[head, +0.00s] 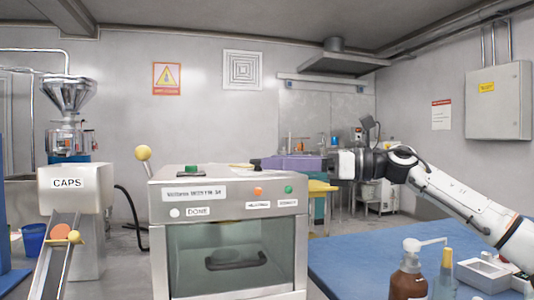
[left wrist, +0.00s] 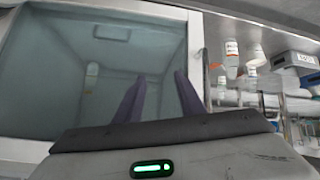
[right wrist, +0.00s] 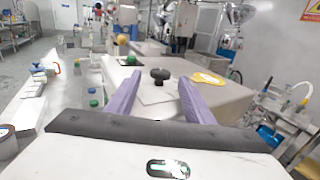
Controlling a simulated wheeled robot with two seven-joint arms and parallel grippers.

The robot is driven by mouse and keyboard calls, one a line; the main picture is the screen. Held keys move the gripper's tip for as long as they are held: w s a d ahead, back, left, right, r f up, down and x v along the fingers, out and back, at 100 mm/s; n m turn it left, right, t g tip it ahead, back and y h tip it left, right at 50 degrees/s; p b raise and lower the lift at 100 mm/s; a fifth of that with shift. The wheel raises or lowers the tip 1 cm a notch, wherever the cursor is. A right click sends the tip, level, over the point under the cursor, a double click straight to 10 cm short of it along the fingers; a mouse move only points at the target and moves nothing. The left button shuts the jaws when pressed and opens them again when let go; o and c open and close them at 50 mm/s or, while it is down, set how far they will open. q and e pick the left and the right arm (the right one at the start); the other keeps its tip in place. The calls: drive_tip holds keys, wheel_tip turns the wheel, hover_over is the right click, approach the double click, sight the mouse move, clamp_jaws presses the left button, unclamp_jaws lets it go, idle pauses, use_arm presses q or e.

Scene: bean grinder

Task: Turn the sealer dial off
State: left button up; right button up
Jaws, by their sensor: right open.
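The sealer (head: 235,205) is a grey box with a glass front, in the middle of the head view. A black dial (head: 254,164) stands on its top, and it also shows as a round black knob in the right wrist view (right wrist: 160,76). My right gripper (head: 270,163) reaches in from the right just over the sealer's top. Its purple fingers are apart, with the dial between or just beyond the tips; contact cannot be told. My left gripper (left wrist: 161,76) is out of the head view. Its fingers are apart and empty, before a glass pane.
A yellow-knobbed lever (head: 143,153) rises at the sealer's left, and a green button (head: 191,169) sits on its top. A yellow disc (right wrist: 208,78) lies beside the dial. A brown pump bottle (head: 409,275) stands on the blue table (head: 345,262) at right. The caps feeder (head: 75,190) is at left.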

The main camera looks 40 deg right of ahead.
sight(267, 171)
drive_tip(key=shift+p+x, duration=0.45)
drive_tip(key=shift+x, duration=0.7)
use_arm(q)
drive_tip(key=shift+s+a+r+t, duration=0.25)
drive_tip(key=shift+a+r+t, duration=0.05)
drive_tip(key=shift+a+r, duration=0.3)
use_arm(e)
drive_tip(key=shift+w+a, duration=0.2)
drive_tip(key=shift+w, duration=0.15)
